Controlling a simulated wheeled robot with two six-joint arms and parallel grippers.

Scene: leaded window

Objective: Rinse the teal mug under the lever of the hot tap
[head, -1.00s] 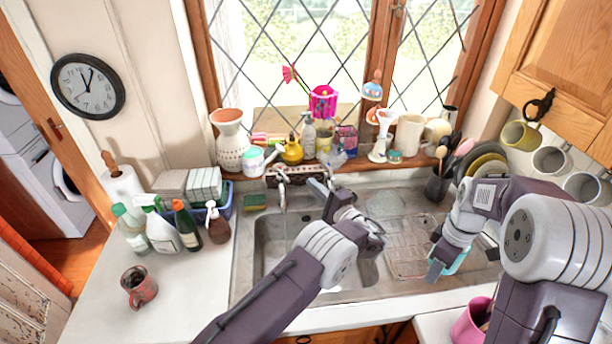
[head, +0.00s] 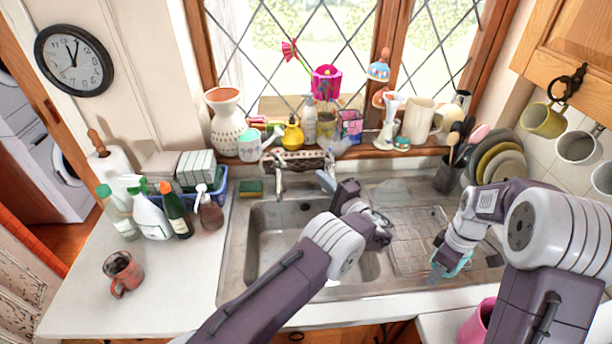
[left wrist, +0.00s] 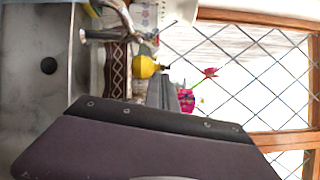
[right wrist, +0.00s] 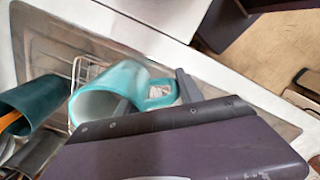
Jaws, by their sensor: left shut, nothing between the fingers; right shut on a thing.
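The teal mug (right wrist: 128,78) lies tilted in the right wrist view, its open mouth toward the left. My right gripper (right wrist: 160,95) is shut on its handle side. In the head view the mug (head: 462,264) shows partly behind my right gripper (head: 438,272), over the right, draining side of the sink. My left gripper (head: 327,180) is shut and empty, just right of the metal tap (head: 280,178) at the back of the sink. The tap (left wrist: 98,34) also shows in the left wrist view. I cannot tell whether the left fingertips touch a lever.
The sink basin (head: 270,235) is open below the tap. A windowsill crowded with vases and bottles runs behind. Plates (head: 500,160) and a dark utensil pot (head: 447,178) stand at the right back. Bottles (head: 150,215) and a reddish mug (head: 122,272) stand on the left counter.

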